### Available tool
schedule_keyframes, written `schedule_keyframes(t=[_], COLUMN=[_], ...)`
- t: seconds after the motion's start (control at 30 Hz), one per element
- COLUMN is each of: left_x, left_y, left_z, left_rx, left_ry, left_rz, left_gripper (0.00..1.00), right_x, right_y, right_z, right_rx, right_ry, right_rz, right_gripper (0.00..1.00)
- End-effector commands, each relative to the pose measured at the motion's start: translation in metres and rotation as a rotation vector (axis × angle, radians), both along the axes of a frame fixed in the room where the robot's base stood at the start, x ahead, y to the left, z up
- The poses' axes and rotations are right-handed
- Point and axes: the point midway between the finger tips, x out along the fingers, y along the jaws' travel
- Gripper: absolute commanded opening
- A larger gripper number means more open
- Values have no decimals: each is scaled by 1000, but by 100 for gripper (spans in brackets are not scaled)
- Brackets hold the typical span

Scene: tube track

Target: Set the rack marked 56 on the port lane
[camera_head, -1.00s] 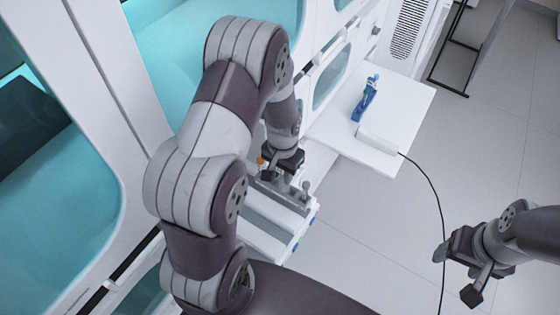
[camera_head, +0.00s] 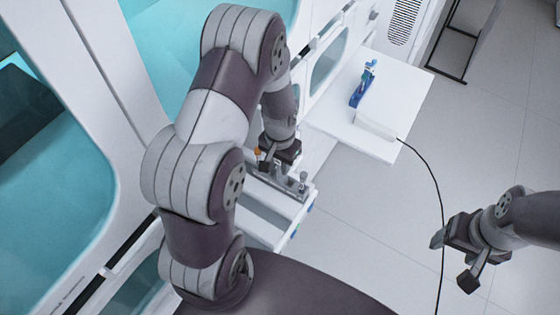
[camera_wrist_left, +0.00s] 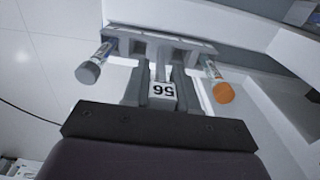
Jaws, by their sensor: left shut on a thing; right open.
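The rack marked 56 (camera_wrist_left: 185,45) is a grey bar in the left wrist view. Its white tag (camera_wrist_left: 163,91) reads 56 upside down. A grey-capped tube (camera_wrist_left: 90,70) stands at its left end and an orange-capped tube (camera_wrist_left: 222,90) at its right end. My left gripper (camera_wrist_left: 161,80) is shut on the rack's middle. In the head view the rack (camera_head: 290,186) is at or just above the pale lanes (camera_head: 258,224); I cannot tell whether it touches. Which lane is port is not readable. My right gripper (camera_head: 455,250) is open and empty, over the floor.
A white side shelf (camera_head: 398,85) holds a blue item (camera_head: 363,84) and a white box (camera_head: 376,126) with a black cable (camera_head: 437,195). White cabinets with teal windows line the left. The floor (camera_head: 370,225) between shelf and right arm is clear apart from the cable.

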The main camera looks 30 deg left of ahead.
Motion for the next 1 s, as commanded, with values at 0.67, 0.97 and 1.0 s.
schedule_keyframes(t=[0.67,0.97,1.0], left_x=[1,1,1], left_y=[1,1,1], left_z=[-13,-14,-14], left_rx=[0,0,0], left_ry=[1,0,0], left_rz=[0,0,0], left_gripper=[0,41,54], right_x=[0,0,0], right_y=[0,0,0], right_z=[-6,-6,-6], right_rx=[0,0,0], right_ry=[0,0,0], right_rz=[0,0,0], right_gripper=[66,66,66])
